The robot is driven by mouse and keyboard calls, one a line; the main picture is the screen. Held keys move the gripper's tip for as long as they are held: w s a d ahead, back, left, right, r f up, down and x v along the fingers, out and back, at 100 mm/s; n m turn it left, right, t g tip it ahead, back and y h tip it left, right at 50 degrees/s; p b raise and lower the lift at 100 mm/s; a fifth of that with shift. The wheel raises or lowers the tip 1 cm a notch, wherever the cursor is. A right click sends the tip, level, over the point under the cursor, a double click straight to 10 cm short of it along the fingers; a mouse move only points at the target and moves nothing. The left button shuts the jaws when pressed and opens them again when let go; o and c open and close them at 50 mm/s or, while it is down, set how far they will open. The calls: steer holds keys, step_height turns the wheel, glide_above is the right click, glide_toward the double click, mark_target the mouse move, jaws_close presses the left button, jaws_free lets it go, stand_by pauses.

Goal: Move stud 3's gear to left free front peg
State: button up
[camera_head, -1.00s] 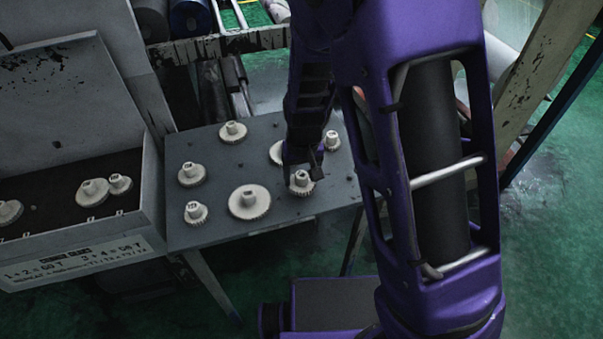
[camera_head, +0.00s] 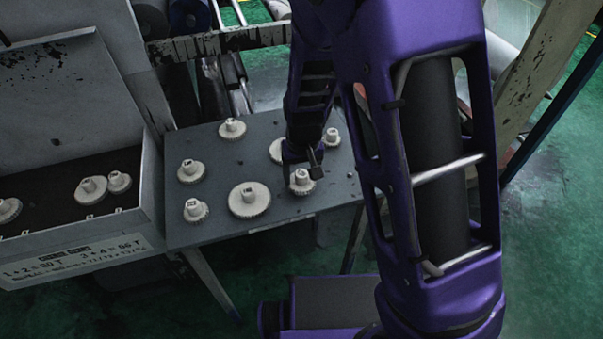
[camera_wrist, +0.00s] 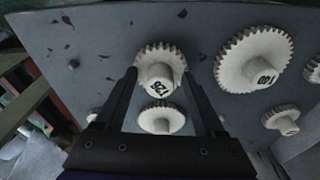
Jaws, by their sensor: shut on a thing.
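My gripper (camera_head: 303,169) is at the front right of the grey plate (camera_head: 285,208). It is shut on the hub of a pale toothed gear (camera_head: 301,187). In the wrist view the held gear (camera_wrist: 160,66) shows between the fingers, its hub bearing a dark number. The gear still appears to be at the plate's surface; I cannot tell whether it is lifted. At the left, an open box (camera_head: 75,238) with a lettered front label holds several gears, including a larger one (camera_head: 90,191) and a small one (camera_head: 119,182). I cannot read any stud numbers.
A large gear (camera_head: 249,200) and a small gear (camera_head: 196,210) stand left of the held one. Others stand behind, including one (camera_head: 232,128) at the back and one (camera_head: 191,171) at the left. My arm hides part of the plate's right side.

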steer(key=shift+f+b, duration=0.55)
steer(key=shift+f, duration=0.15)
steer(key=o, duration=1.4)
